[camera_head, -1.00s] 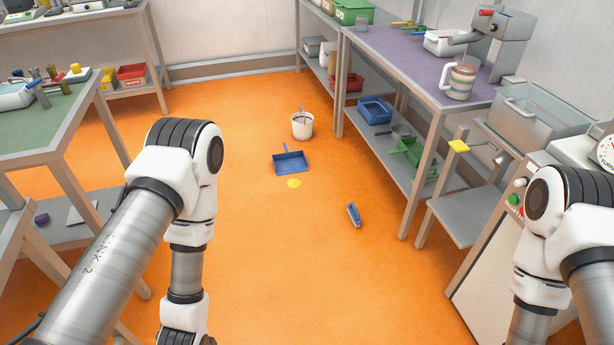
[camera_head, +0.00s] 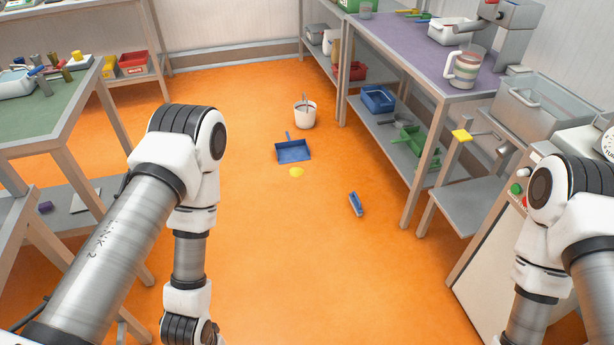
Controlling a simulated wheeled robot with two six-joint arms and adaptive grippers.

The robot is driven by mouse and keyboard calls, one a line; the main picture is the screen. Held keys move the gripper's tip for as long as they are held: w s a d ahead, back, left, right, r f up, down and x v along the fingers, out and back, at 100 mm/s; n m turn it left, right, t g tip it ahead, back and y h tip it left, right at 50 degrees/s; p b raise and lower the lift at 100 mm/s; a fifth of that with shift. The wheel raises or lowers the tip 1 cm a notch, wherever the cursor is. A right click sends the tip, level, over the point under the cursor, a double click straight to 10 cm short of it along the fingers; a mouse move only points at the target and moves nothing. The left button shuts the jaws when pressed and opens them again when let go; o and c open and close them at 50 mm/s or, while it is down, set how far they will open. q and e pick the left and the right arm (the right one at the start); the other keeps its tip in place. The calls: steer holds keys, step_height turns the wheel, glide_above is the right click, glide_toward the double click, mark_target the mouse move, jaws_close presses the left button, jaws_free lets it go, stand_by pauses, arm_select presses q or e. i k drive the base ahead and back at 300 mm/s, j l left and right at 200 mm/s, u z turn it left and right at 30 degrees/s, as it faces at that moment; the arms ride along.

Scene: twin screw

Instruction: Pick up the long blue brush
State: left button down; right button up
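A small blue brush (camera_head: 355,204) lies on the orange floor, a little right of the middle of the view. It looks short from here, and its bristles are hard to make out. A blue dustpan (camera_head: 293,152) lies farther back to its left, its handle pointing away from me. A yellow patch (camera_head: 296,172) is on the floor in front of the dustpan. My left arm is at the left and my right arm at the right edge, both well apart from the brush. Both grippers are below the frame and hidden.
A white bucket (camera_head: 304,114) stands behind the dustpan. A purple-topped bench (camera_head: 420,57) with a lower shelf is on the right, beside a grey side shelf (camera_head: 468,207). A green-topped table (camera_head: 40,118) is on the left. The floor between is open.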

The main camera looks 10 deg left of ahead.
mark_target(353, 198)
steer(key=i+j+z, duration=0.1)
steer(key=i+z, duration=0.15)
steer(key=z, duration=0.25)
steer(key=i+j+z, duration=0.15)
steer(key=z, duration=0.35)
steer(key=i+j+z, duration=0.1)
steer(key=i+j, duration=0.45)
steer(key=j, duration=0.25)
steer(key=i+j+z, duration=0.15)
steer(key=i+j, duration=0.4)
steer(key=j, duration=0.3)
steer(key=z, duration=0.05)
